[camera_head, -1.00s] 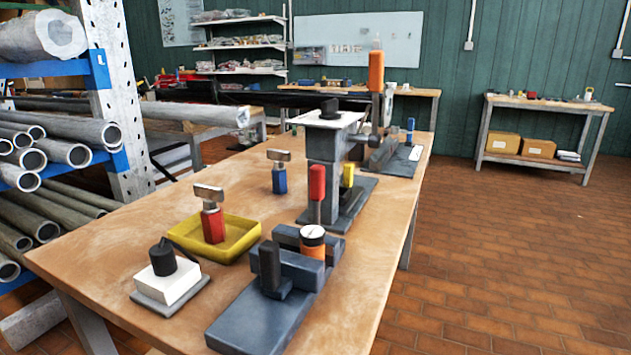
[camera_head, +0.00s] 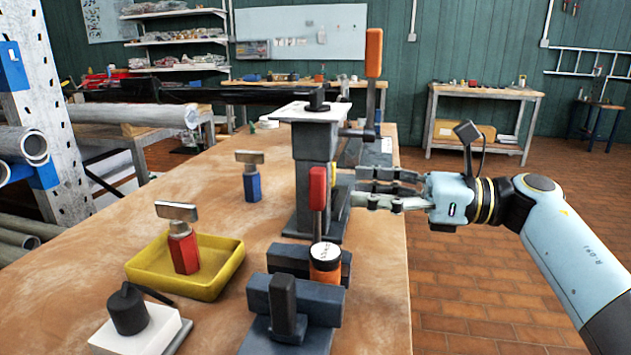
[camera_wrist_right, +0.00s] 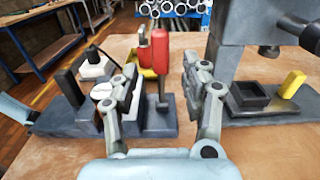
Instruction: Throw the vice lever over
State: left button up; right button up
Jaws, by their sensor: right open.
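The vice (camera_head: 290,310) is a dark grey block on the near part of the bench, with an orange, white-topped cylinder (camera_head: 325,265) at its jaws. Its red-handled lever (camera_head: 318,190) stands upright at the vice's far end. My right gripper (camera_head: 360,187) is open, just right of the lever and pointing left at it. In the right wrist view the red lever (camera_wrist_right: 161,55) shows between the two spread fingers (camera_wrist_right: 162,75), beyond the tips, and I see no contact. My left gripper is not in view.
A grey press (camera_head: 312,150) with an orange-handled lever (camera_head: 373,55) stands close behind. A yellow tray (camera_head: 215,285) holds a red-handled tool (camera_head: 183,250). A blue-handled tool (camera_head: 250,180) stands behind it. A white block with a black knob (camera_head: 135,330) is at near left.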

aim_at(325, 187)
jog(key=a, duration=0.2)
jog(key=w+a, duration=0.1)
jog(key=a, duration=0.4)
jog(key=shift+w+a+p, duration=0.3)
jog(key=shift+p, duration=0.1)
grip_shut()
